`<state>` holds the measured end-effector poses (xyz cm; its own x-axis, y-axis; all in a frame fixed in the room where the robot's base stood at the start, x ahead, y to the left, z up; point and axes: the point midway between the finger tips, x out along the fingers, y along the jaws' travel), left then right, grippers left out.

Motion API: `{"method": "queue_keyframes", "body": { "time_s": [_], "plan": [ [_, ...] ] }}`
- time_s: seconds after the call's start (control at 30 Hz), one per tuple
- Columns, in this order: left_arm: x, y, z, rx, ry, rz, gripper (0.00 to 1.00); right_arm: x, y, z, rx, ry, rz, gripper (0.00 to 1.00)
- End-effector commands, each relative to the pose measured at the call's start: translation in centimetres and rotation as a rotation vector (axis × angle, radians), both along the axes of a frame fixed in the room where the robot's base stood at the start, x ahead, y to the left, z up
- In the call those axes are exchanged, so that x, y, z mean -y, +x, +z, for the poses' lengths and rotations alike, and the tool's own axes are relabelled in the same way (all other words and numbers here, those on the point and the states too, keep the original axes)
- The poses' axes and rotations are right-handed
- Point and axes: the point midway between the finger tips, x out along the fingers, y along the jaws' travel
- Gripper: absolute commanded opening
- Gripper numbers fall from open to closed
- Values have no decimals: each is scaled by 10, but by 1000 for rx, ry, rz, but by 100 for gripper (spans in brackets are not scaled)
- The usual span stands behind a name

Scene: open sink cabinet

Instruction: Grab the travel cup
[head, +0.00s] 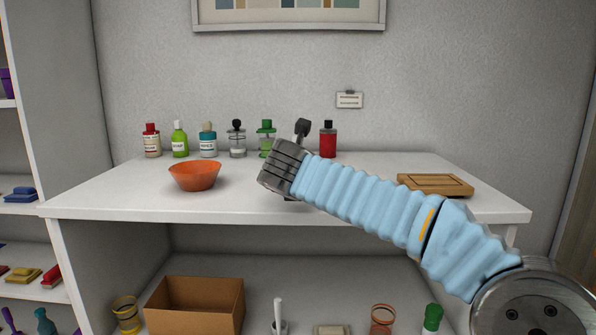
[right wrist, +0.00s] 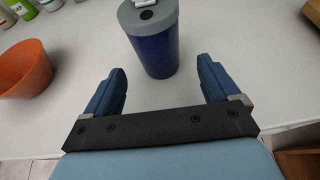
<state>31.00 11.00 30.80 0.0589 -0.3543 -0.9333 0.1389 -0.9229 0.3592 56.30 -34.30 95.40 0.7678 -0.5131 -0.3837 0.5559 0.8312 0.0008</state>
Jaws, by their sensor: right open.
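The travel cup, dark blue with a grey lid (right wrist: 154,45), stands upright on the white countertop in the right wrist view. My right gripper (right wrist: 162,78) is open, with its two blue fingers pointing toward the cup. The cup is just ahead of the fingertips, roughly centred between them, and nothing is held. In the head view my right arm reaches in from the right, with its gripper (head: 279,170) over the counter. The cup cannot be made out there, as my gripper and wrist hide that spot. My left gripper is in neither view.
An orange bowl (head: 195,177) sits left of my gripper on the countertop (head: 110,205). Several bottles line the back, including a red one (head: 328,140). A wooden board (head: 435,185) lies at right. A cardboard box (head: 195,307) is on the lower shelf.

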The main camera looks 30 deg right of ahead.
Motion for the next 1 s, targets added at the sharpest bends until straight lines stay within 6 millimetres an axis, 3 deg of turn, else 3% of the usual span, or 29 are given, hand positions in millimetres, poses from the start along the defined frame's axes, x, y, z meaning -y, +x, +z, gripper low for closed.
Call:
{"method": "queue_keyframes", "body": {
  "time_s": [0.5,0.77,1.0],
  "plan": [
    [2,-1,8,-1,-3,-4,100,33,51,-20,-1,-1,0,89],
    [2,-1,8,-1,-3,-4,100,35,55,-22,0,-1,0,89],
    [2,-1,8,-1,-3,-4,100,35,54,-22,0,-1,0,55]
  ]
}}
